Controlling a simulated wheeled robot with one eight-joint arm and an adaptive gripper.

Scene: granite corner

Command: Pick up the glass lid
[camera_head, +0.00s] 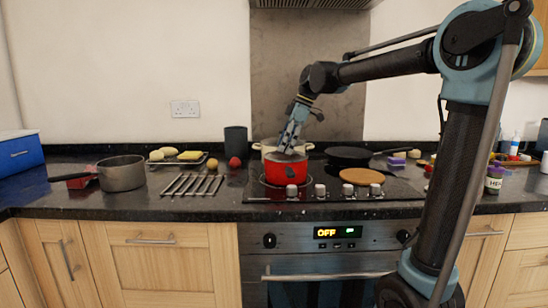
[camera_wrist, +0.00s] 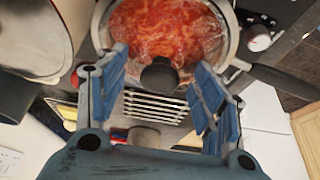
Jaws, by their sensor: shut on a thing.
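The glass lid (camera_head: 278,157) is at the top of the red pot (camera_head: 285,174) on the hob. In the wrist view, red, lumpy contents show through the clear lid (camera_wrist: 165,28), which has a metal rim and a dark round knob (camera_wrist: 158,75). My gripper (camera_head: 290,149) points down at the lid from above. In the wrist view, its blue fingers (camera_wrist: 158,72) stand on either side of the knob and are shut on it. The finger contact itself is hard to make out. I cannot tell whether the lid touches the pot's rim.
A cream pot (camera_head: 268,148) stands close behind the red pot. A black frying pan (camera_head: 348,156) and a round brown board (camera_head: 362,177) are to the right. A metal rack (camera_head: 193,186) and a grey saucepan (camera_head: 122,174) are to the left. Bare counter (camera_head: 150,203) lies between them.

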